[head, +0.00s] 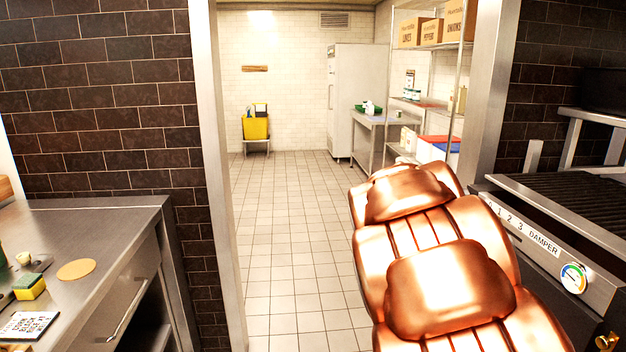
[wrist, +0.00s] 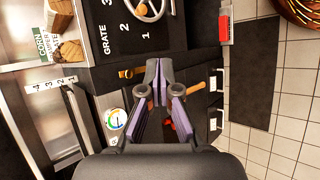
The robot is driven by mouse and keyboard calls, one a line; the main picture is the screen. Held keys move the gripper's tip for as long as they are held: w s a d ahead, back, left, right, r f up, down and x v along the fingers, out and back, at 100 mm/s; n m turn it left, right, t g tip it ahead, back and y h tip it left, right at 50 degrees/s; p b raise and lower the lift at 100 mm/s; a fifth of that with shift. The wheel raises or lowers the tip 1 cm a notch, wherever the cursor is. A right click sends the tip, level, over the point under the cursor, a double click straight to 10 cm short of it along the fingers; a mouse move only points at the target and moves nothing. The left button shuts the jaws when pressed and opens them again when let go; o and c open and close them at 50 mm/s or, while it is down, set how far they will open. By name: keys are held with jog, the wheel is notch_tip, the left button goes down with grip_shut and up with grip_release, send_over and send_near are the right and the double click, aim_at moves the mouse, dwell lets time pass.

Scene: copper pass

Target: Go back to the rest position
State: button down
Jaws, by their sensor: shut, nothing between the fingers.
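My gripper (wrist: 158,70) shows in the wrist view, its fingertips together and nothing held between them. My copper arm fills the lower right of the head view, and the gripper itself is out of that picture.
A grill with a damper dial (head: 573,278) stands close at the right. A steel counter (head: 110,222) is at the left, with a sponge (head: 29,286) on it. The tiled floor (head: 290,230) through the doorway is clear. A yellow bucket (head: 256,129) stands far back.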

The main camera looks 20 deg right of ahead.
jog(key=s+a+r+n+t+y+p, duration=0.1)
jog(key=s+a+y+p, duration=0.1)
jog(key=a, duration=0.6)
jog(key=s+a+r+n+t+y+p, duration=0.2)
jog(key=s+a+p, duration=0.1)
jog(key=a+p, duration=0.4)
jog(key=s+a+r+n+t+y+p, duration=0.2)
jog(key=s+a+y+p, duration=0.1)
jog(key=a, duration=0.8)
jog(key=shift+s+a+r+p, duration=0.2)
jog(key=shift+s+p, duration=0.15)
jog(key=shift+p, duration=0.5)
jog(key=shift+d, duration=0.15)
